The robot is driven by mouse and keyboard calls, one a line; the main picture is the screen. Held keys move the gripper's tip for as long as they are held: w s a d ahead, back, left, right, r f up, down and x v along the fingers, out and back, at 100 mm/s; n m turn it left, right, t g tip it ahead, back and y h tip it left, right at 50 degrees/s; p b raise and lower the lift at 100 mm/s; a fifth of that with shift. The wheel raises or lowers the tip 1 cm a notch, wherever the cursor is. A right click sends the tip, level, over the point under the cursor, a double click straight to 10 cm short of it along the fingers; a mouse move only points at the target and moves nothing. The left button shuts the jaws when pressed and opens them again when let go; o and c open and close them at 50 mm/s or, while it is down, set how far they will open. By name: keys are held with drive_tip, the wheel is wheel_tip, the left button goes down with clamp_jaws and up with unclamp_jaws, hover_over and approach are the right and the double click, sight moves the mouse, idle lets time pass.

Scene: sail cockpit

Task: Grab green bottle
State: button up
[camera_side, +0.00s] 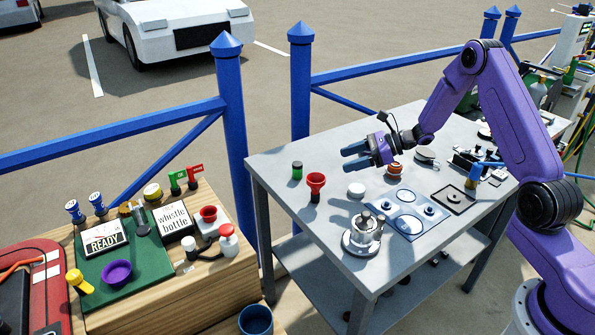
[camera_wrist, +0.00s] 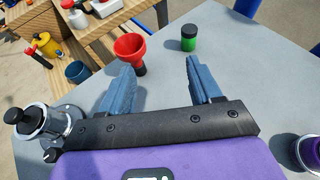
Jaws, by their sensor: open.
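The green bottle (camera_side: 297,170) is a small green cylinder with a black cap. It stands upright near the far left edge of the grey table (camera_side: 270,172). In the wrist view the bottle (camera_wrist: 189,38) stands beyond the tip of my right-hand finger, apart from it. My gripper (camera_side: 352,158) is open and empty above the table, to the right of the bottle in the side view. Its two blue fingers (camera_wrist: 160,75) point toward the bottle and a red funnel. The bottle is in full view in both pictures.
The red funnel (camera_side: 316,183) stands close to the bottle; in the wrist view the funnel (camera_wrist: 130,48) is beyond the left finger. A white round item (camera_side: 356,190) and a metal device (camera_side: 363,235) are nearby. A wooden bench (camera_side: 190,290) stands left of the table.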

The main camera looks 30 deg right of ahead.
sight(297, 170)
drive_tip(key=d, duration=0.1)
drive_tip(key=w+d+f+m+t, duration=0.1)
drive_tip(key=d+m, duration=0.1)
drive_tip(key=shift+w+d+f+t+h, duration=0.2)
drive_tip(key=shift+w+f+t+h, duration=0.1)
drive_tip(key=shift+w+h, duration=0.1)
drive_tip(key=x, duration=1.6)
drive_tip(key=shift+w+a+f, duration=0.2)
drive_tip(key=shift+w+f, duration=0.05)
drive_tip(key=shift+f, duration=0.05)
drive_tip(key=c, duration=1.1)
